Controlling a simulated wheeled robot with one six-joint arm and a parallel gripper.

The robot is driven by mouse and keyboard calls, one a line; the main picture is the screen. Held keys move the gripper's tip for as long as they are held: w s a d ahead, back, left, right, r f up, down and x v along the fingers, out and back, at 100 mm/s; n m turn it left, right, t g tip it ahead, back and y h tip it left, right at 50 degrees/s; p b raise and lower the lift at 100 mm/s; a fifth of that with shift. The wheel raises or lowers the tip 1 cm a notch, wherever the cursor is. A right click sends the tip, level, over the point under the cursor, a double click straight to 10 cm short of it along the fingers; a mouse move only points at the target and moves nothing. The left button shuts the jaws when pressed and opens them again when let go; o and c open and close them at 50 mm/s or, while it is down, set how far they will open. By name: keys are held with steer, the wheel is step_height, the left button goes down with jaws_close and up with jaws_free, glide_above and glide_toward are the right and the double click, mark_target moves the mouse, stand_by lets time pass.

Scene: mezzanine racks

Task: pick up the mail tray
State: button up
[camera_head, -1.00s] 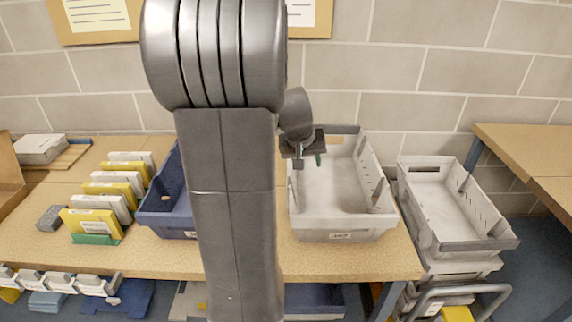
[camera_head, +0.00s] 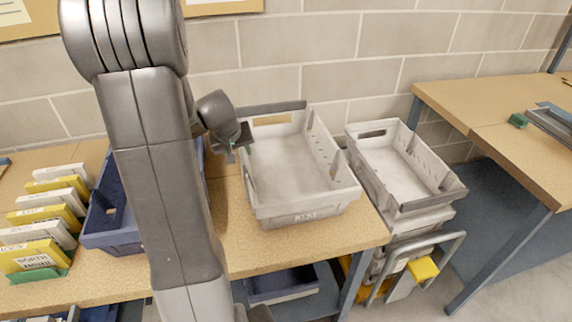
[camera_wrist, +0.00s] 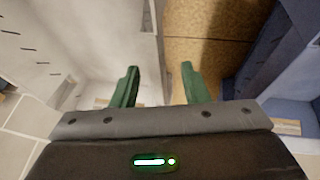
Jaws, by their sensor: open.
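My gripper (camera_head: 238,150) is open at the tray's left wall, toward the back. In the wrist view my two green fingers (camera_wrist: 158,86) are apart, with the pale tray (camera_wrist: 75,50) on the left and its wall edge showing between them. I cannot tell how deep the fingers reach. A blue tray (camera_head: 112,240) stands to the left, partly hidden behind my arm; it also shows at right in the wrist view (camera_wrist: 262,70).
Another grey tray (camera_head: 425,190) sits on a stack to the right, close beside the table. Yellow and white packets (camera_head: 45,200) stand in a row at far left. A second table (camera_head: 490,115) is at right. A strip of bare tabletop lies between the trays.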

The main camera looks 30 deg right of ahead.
steer(key=shift+x, duration=2.6)
steer(key=shift+d, duration=0.1)
jaws_close()
steer(key=shift+r, duration=0.15)
